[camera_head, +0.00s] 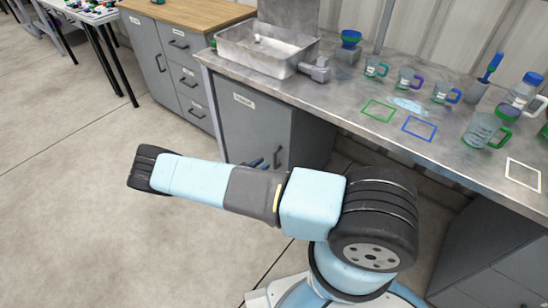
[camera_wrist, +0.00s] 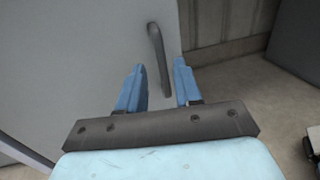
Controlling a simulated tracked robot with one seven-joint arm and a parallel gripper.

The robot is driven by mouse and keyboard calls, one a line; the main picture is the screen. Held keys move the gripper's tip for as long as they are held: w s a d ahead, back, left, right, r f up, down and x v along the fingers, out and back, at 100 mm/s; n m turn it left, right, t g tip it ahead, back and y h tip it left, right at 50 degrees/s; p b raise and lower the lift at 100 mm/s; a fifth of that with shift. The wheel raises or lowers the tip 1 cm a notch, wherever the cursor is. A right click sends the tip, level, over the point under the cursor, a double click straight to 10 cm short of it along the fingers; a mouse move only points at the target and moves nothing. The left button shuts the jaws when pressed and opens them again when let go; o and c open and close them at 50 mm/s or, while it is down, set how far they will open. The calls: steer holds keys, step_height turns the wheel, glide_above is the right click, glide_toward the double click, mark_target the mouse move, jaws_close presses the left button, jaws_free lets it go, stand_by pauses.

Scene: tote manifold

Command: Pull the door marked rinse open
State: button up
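A grey cabinet door (camera_head: 254,130) under the sink counter carries a small white label (camera_head: 244,100), too small to read surely. The door looks closed. Its dark vertical bar handle (camera_head: 278,156) is near the door's right edge. In the wrist view the handle (camera_wrist: 158,58) stands between the lines of my two blue fingers, its lower end reaching down between them. My gripper (camera_wrist: 158,66) is open, fingers on either side of the handle, with no clear contact. In the head view my arm partly hides the blue fingertips (camera_head: 262,162), close to the handle.
A drawer cabinet (camera_head: 185,65) stands to the left. The floor (camera_head: 80,200) in front and left is clear. A dark cabinet (camera_head: 495,250) is at the right.

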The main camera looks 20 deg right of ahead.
mark_target(275, 156)
steer(key=x, duration=0.8)
jaws_close()
stand_by(0.4)
